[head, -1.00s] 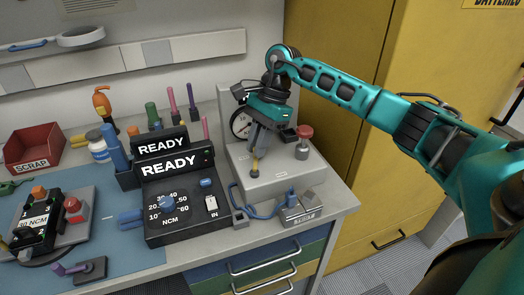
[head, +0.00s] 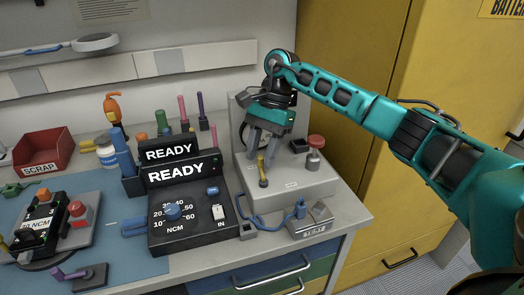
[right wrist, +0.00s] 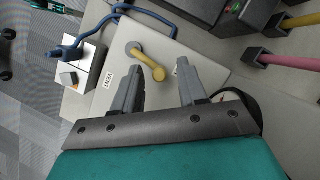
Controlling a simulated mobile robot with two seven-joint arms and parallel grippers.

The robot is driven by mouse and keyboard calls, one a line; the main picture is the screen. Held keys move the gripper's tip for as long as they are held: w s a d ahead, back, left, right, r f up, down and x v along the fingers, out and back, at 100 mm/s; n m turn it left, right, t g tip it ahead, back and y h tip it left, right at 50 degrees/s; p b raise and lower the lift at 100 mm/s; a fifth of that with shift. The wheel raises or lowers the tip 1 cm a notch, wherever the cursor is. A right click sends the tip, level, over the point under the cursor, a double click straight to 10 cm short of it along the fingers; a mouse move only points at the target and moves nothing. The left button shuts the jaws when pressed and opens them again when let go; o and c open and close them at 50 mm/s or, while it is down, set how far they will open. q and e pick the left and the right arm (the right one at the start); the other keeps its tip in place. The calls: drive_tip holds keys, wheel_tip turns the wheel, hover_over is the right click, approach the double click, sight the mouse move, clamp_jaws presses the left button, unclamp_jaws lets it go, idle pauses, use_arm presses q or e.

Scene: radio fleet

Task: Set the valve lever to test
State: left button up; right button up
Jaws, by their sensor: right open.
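The valve lever (head: 262,171) is a short yellow bar on the top face of a grey box (head: 310,181). In the right wrist view the lever (right wrist: 147,62) runs from a round pivot to a rounded yellow end, and a label reading VENT (right wrist: 108,80) lies beside it. My right gripper (head: 264,155) is open and points down over the lever. In the right wrist view the lever's rounded end shows between the two spread fingers of the gripper (right wrist: 158,72); I see no clear contact. A second label is partly hidden by a finger. My left gripper is out of view.
A round gauge behind the gripper is mostly hidden. A red-capped knob (head: 316,142) stands right of the lever on the box. A black READY unit (head: 188,225) is to the left, and a blue cable (head: 270,222) lies in front. A yellow cabinet (head: 355,90) stands on the right.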

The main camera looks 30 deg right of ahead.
drive_tip(key=shift+r, duration=0.1)
drive_tip(key=shift+w+d+r, duration=0.1)
drive_tip(key=shift+d+r, duration=0.05)
drive_tip(key=shift+r, duration=0.15)
drive_tip(key=v, duration=1.2)
